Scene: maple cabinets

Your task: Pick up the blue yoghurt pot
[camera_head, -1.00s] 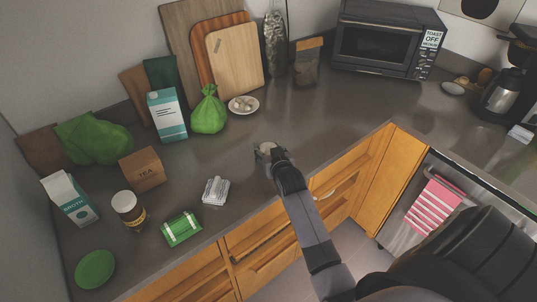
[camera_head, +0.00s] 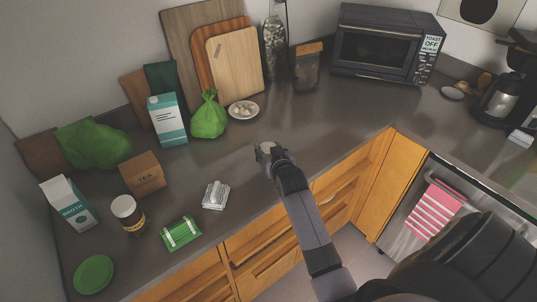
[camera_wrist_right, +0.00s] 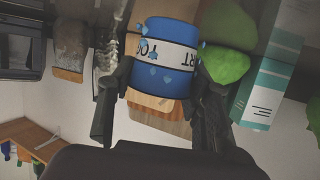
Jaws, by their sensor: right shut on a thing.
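The blue yoghurt pot (camera_wrist_right: 158,40), with a white label band and upside-down lettering, fills the upper middle of the right wrist view. My right gripper (camera_wrist_right: 163,77) has one finger on each side of it and is shut on it. In the head view my right gripper (camera_head: 268,152) is over the counter near its front edge, and the pot is mostly hidden there by the gripper. My left gripper is not in view.
Left on the counter (camera_head: 330,130) stand a broth carton (camera_head: 68,203), tea box (camera_head: 142,174), brown jar (camera_head: 128,213) and green package (camera_head: 181,233). A green bag (camera_head: 208,117) and small plate (camera_head: 243,110) are behind the gripper. A toaster oven (camera_head: 385,42) stands at back right.

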